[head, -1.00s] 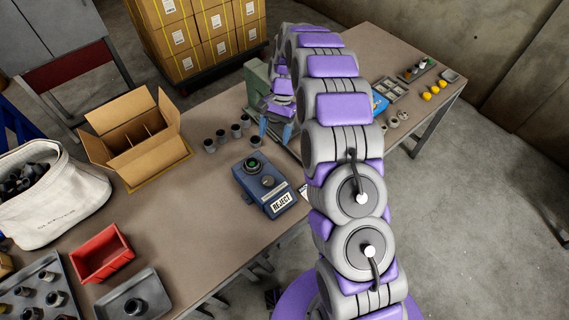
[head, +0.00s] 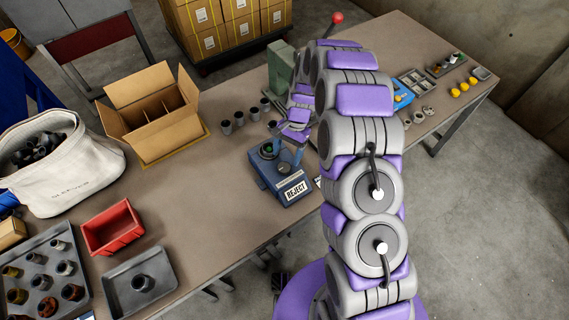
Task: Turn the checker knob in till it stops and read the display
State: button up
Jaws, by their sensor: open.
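The checker is a blue box (head: 268,178) on the workbench, with a REJECT label (head: 296,190) on its front. A dark round part with a green centre (head: 268,149) sits on its top at the back. The gripper hides the part of the box top where a round knob showed earlier. No lit reading on the checker is legible from here.
Several dark cups (head: 239,118) stand behind the checker. An open cardboard box (head: 152,112), a red bin (head: 112,227) and a grey tray (head: 140,283) lie to the left. A green press (head: 280,68) with a red-balled lever stands behind. Bare bench lies left of the checker.

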aim_at(284, 166)
jog(key=x, duration=0.5)
